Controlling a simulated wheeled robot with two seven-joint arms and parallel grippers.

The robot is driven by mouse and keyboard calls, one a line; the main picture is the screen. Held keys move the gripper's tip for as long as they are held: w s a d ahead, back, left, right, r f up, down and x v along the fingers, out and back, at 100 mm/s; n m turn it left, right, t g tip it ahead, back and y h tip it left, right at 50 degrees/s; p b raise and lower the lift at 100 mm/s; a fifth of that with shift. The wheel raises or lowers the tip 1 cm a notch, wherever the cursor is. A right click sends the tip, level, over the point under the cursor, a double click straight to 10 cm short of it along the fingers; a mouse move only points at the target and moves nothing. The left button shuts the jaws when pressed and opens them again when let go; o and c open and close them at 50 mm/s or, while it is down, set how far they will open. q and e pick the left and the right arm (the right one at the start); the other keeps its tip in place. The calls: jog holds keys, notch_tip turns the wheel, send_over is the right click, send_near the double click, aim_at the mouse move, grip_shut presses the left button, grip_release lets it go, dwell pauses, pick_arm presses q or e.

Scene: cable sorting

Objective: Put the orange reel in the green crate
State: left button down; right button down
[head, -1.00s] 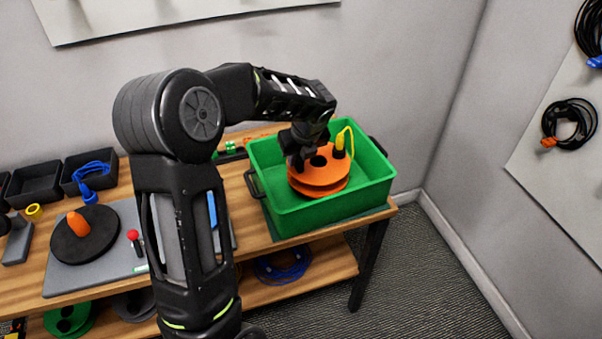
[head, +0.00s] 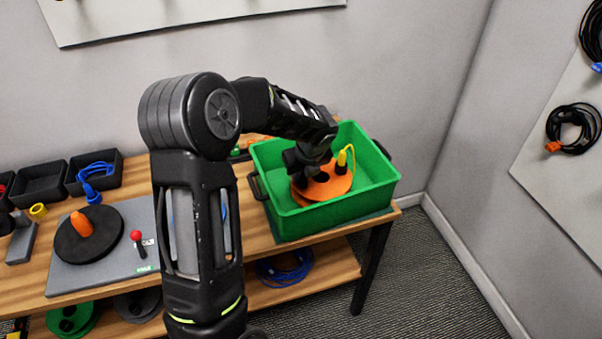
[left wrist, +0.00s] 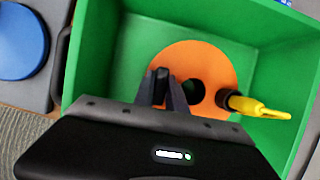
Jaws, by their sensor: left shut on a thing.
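The orange reel (head: 328,186) is inside the green crate (head: 338,217), low down, with a yellow plug and cord (head: 344,157) at its right side. The crate stands at the right end of the workbench. My left gripper (head: 304,180) reaches down into the crate and is shut on the reel at its left part. In the left wrist view the fingers (left wrist: 163,88) grip near the reel's centre hole, and the reel's orange flange (left wrist: 205,62) shows against the green crate floor. Whether the reel touches the floor is hard to tell. My right gripper is not in view.
A dark round base with an orange spindle (head: 82,224) sits on a grey mat to the left, beside a red-knobbed lever (head: 137,238). Black bins (head: 40,183) line the back left. Blue cable (head: 284,266) lies on the lower shelf. Walls stand behind and right.

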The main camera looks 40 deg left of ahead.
pick_arm(q)
jog(key=shift+f, duration=0.1)
jog(key=c, duration=1.4)
grip_release()
jog(key=shift+o, duration=0.2)
jog(key=v, duration=1.2)
jog(key=shift+s, duration=0.1)
